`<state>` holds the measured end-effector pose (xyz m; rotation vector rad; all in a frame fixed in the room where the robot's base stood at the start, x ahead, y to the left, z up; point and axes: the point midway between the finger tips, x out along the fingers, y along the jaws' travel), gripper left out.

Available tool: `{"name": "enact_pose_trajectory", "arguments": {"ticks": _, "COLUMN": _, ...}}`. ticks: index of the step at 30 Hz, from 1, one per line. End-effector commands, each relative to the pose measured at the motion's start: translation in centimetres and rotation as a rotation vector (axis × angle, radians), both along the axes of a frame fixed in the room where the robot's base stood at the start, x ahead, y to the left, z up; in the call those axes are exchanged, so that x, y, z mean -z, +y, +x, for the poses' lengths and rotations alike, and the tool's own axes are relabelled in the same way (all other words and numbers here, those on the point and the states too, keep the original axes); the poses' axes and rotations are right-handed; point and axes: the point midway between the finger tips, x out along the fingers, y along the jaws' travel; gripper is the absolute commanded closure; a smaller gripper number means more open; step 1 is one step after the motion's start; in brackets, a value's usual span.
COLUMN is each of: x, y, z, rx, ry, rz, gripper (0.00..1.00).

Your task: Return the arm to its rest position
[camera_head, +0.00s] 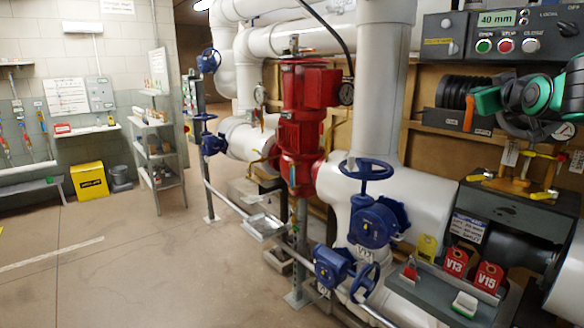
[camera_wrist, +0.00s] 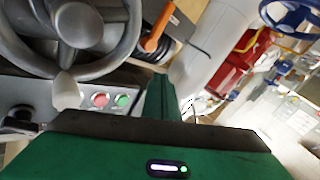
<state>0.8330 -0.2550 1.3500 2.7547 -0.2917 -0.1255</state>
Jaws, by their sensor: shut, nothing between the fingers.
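My arm (camera_head: 535,95), dark with green bands, reaches in at the right edge in the head view, in front of the wall panel. My gripper (camera_wrist: 160,82) shows in the wrist view as a green body with a narrow green finger part pointing away. It is shut with nothing in it. A grey handwheel (camera_wrist: 82,25) stands close to the left of the fingers in the wrist view, apart from them as far as I can see. In the head view my arm partly hides what lies behind it.
A control panel (camera_head: 460,36) with a 40 mm display hangs above my arm. A grey bench (camera_head: 515,207) with yellow clamps stands below it. Blue handwheels (camera_head: 365,169) and a red pump (camera_head: 303,125) are to the left. Open floor (camera_head: 110,250) lies at the far left.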

Motion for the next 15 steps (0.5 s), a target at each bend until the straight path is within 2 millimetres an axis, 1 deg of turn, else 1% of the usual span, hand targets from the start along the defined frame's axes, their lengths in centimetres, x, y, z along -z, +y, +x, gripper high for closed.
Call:
{"name": "enact_pose_trajectory", "arguments": {"ticks": 1, "x": 3.0, "y": 0.0, "z": -1.4, "rx": 0.017, "ry": 0.082, "rz": 0.047, "gripper": 1.0}}
{"name": "enact_pose_trajectory", "arguments": {"ticks": 2, "x": 4.8, "y": -0.1, "z": -2.2, "rx": 0.029, "ry": 0.131, "rz": 0.075, "gripper": 1.0}}
{"name": "enact_pose_trajectory", "arguments": {"ticks": 3, "x": 7.1, "y": -0.3, "z": -3.5, "rx": 0.047, "ry": 0.195, "rz": 0.114, "gripper": 1.0}}
{"name": "enact_pose_trajectory", "arguments": {"ticks": 5, "x": 10.5, "y": -0.3, "z": -5.5, "rx": 0.075, "ry": 0.289, "rz": 0.172, "gripper": 1.0}}
{"name": "enact_pose_trajectory", "arguments": {"ticks": 6, "x": 12.7, "y": -0.3, "z": -7.0, "rx": 0.094, "ry": 0.35, "rz": 0.211, "gripper": 1.0}}
{"name": "enact_pose_trajectory", "arguments": {"ticks": 8, "x": 15.9, "y": -0.1, "z": -9.4, "rx": 0.126, "ry": 0.439, "rz": 0.268, "gripper": 1.0}}
{"name": "enact_pose_trajectory", "arguments": {"ticks": 9, "x": 17.8, "y": 0.0, "z": -11.0, "rx": 0.147, "ry": 0.497, "rz": 0.306, "gripper": 1.0}}
{"name": "enact_pose_trajectory", "arguments": {"ticks": 11, "x": 20.8, "y": 0.3, "z": -13.7, "rx": 0.181, "ry": 0.584, "rz": 0.365, "gripper": 1.0}}
{"name": "enact_pose_trajectory", "arguments": {"ticks": 12, "x": 22.6, "y": 0.6, "z": -15.6, "rx": 0.207, "ry": 0.641, "rz": 0.404, "gripper": 1.0}}
{"name": "enact_pose_trajectory", "arguments": {"ticks": 14, "x": 25.2, "y": 1.2, "z": -18.5, "rx": 0.243, "ry": 0.724, "rz": 0.46, "gripper": 1.0}}
{"name": "enact_pose_trajectory", "arguments": {"ticks": 15, "x": 26.8, "y": 1.7, "z": -20.5, "rx": 0.268, "ry": 0.782, "rz": 0.498, "gripper": 1.0}}
